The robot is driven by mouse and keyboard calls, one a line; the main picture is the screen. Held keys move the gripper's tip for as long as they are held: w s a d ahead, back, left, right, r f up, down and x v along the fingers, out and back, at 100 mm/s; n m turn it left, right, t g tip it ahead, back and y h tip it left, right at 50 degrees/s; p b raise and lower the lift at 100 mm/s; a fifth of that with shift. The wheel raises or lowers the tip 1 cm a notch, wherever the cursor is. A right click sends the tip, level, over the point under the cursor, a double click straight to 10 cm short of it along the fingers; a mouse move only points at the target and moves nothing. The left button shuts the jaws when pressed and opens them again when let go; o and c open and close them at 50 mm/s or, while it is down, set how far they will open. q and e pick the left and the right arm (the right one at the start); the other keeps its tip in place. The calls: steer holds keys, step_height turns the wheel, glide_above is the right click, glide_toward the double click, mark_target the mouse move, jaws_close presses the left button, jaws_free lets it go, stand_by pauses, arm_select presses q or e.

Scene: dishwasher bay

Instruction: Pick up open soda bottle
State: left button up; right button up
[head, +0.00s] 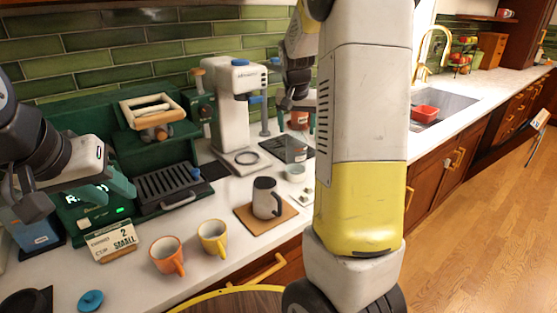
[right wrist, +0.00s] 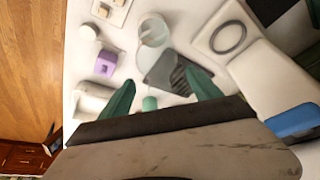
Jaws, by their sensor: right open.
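I cannot clearly make out the open soda bottle. A small reddish-brown object (head: 300,119), possibly the bottle, shows beside the coffee machine, partly hidden by my right arm. My right gripper (right wrist: 162,84) is open, with its green fingers apart above the counter. A small teal round thing (right wrist: 150,103) shows between the fingers, partly cut off by the gripper body; I cannot tell what it is. My left gripper (head: 118,186) is over the left of the counter near a green-lit machine; its opening is unclear.
The white coffee machine (head: 233,105) stands at the back. An orange mug (head: 166,257), a yellow mug (head: 212,240) and a grey-white mug (head: 264,197) stand in front. The right wrist view shows a clear glass (right wrist: 154,34) and a purple block (right wrist: 106,63).

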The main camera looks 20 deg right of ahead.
steer(key=x, duration=0.3)
steer(key=shift+w+d+f, duration=0.1)
steer(key=shift+f, duration=0.15)
jaws_close()
